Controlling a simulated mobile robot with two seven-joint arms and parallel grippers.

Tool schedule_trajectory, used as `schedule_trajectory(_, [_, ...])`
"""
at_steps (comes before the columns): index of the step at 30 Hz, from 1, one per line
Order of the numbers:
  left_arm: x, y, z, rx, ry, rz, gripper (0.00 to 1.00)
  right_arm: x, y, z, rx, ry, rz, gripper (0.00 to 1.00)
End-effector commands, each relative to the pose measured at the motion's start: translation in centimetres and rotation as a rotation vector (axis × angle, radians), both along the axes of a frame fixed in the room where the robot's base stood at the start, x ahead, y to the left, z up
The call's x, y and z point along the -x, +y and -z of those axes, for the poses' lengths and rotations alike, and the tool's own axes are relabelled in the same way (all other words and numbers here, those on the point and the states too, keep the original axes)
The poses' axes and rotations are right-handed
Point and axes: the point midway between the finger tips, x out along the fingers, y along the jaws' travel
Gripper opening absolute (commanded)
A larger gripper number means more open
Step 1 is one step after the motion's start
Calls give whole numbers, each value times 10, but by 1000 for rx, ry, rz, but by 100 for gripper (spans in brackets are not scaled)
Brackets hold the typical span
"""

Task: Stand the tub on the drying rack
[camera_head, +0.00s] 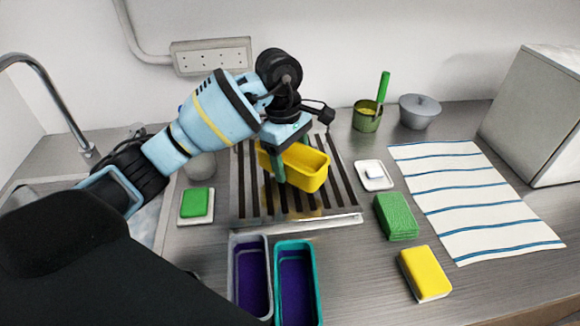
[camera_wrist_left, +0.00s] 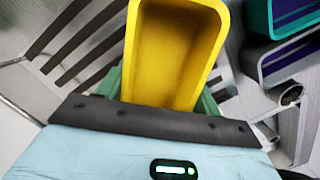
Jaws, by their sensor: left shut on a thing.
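The tub is a yellow, open-topped rectangular container (camera_head: 306,168) in the head view. It is over the slatted drying rack (camera_head: 240,185). My left gripper (camera_head: 279,160) is shut on the tub's near left part, with a green finger against its outside. In the left wrist view the tub (camera_wrist_left: 172,55) stands between the green fingers, its empty inside facing the camera. The rack's dark slots (camera_wrist_left: 80,45) show beside it. I cannot tell whether the tub's underside touches the rack. My right gripper is not in view.
Grey (camera_head: 235,275) and teal (camera_head: 315,290) tubs with purple insides stand in front of the rack. Green (camera_head: 396,216) and yellow (camera_head: 425,273) sponges, a white soap dish (camera_head: 374,175) and a striped towel (camera_head: 470,200) lie to the right. A sink is at left.

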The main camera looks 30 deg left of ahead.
Motion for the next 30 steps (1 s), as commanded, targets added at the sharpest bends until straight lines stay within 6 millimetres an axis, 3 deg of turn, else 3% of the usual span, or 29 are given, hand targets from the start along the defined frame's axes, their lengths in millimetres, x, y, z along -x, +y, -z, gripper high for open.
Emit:
schedule_trajectory(11, [-10, 8, 1, 1, -1, -2, 42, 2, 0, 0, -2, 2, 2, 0])
schedule_trajectory(18, [-10, 7, 32, 1, -1, 0, 42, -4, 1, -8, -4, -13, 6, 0])
schedule_trajectory(30, [-10, 8, 40, 0, 1, 0, 42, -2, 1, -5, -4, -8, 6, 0])
